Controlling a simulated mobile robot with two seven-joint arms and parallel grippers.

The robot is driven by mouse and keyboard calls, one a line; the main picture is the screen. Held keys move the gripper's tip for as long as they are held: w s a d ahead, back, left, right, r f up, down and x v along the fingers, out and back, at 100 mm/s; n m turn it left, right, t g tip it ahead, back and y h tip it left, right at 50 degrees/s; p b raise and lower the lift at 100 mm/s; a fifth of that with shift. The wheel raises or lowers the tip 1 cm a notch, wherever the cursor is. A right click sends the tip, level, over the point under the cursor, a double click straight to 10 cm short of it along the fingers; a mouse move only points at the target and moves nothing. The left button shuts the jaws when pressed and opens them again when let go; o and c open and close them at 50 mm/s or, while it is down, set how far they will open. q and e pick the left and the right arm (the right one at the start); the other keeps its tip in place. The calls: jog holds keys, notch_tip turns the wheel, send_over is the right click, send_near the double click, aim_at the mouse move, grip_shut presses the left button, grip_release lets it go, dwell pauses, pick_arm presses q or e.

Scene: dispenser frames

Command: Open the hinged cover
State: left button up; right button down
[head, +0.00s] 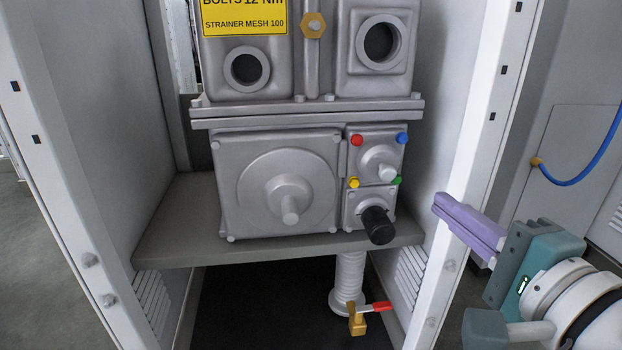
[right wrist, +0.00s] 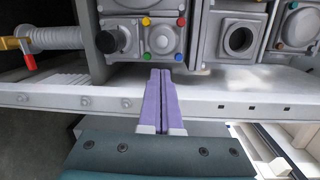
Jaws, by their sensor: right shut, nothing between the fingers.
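A grey metal dispenser unit (head: 320,115) stands inside a white frame. Its lower left has a large square plate (head: 238,205) with a round boss and a stub, bolted at the corners; a smaller panel with coloured buttons (head: 371,134) sits beside it. I cannot tell which part is the hinged cover; no part stands visibly open. My right gripper (head: 440,203) has purple fingers pressed together, empty, at the frame's right post. In the right wrist view the fingers (right wrist: 161,76) point towards the unit, below the coloured buttons. My left gripper is not in view.
The frame's white right post (head: 470,140) stands close by the right fingers. A grey shelf (head: 160,240) carries the unit. Below it hang a ribbed hose (head: 349,280) and a valve with a red lever (head: 378,307). A black knob (head: 378,225) juts forward. A blue cable (head: 580,173) hangs at right.

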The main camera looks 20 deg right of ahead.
aim_at(395, 167)
jog(key=w, duration=0.6)
jog(key=w+d, duration=0.1)
jog(key=w, duration=0.2)
jog(key=shift+w+f, duration=0.25)
jog(key=shift+h, duration=0.3)
